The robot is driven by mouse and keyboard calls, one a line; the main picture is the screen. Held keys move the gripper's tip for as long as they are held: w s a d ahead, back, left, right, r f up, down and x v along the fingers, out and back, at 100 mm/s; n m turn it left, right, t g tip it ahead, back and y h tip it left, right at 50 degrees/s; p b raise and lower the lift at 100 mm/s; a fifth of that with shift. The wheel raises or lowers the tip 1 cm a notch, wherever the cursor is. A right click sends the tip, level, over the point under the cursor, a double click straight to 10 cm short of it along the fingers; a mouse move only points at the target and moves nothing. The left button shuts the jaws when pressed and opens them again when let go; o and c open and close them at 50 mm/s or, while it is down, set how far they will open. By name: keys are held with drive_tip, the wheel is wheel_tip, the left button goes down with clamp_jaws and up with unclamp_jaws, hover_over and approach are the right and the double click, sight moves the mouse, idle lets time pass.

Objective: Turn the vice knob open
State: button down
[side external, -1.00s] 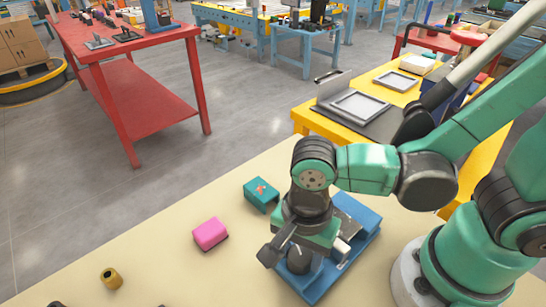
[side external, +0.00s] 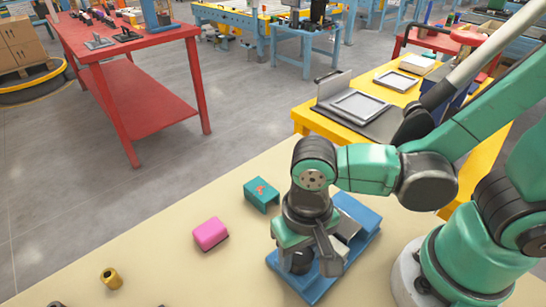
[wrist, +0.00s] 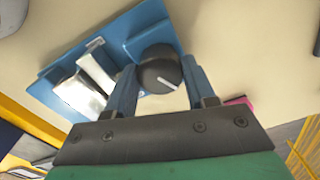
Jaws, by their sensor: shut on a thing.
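The vice has a blue base (side external: 312,281) that lies on the cream table, with silver jaws that show in the wrist view (wrist: 92,75). Its round dark knob (wrist: 158,70) has a white pointer line and sits at one end of the base. My gripper (wrist: 160,84) points down over that end, with one finger on each side of the knob, shut on it. In the side view, my gripper (side external: 308,262) covers part of the vice, and the dark knob shows only partly beneath it.
A teal bracket-shaped block (side external: 261,195) and a pink block (side external: 210,234) lie left of the vice. A small brass-coloured cylinder (side external: 111,278) stands farther left. The table (side external: 165,250) is clear between them. A yellow bench (side external: 385,100) with trays stands behind.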

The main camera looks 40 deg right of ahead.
drive_tip(key=n, duration=0.4)
drive_tip(key=shift+n, duration=0.3)
drive_tip(key=n, duration=0.3)
drive_tip(key=shift+n, duration=0.3)
drive_tip(key=n, duration=1.4)
drive_tip(key=shift+n, duration=0.3)
drive_tip(key=n, duration=0.3)
drive_tip(key=shift+n, duration=2.1)
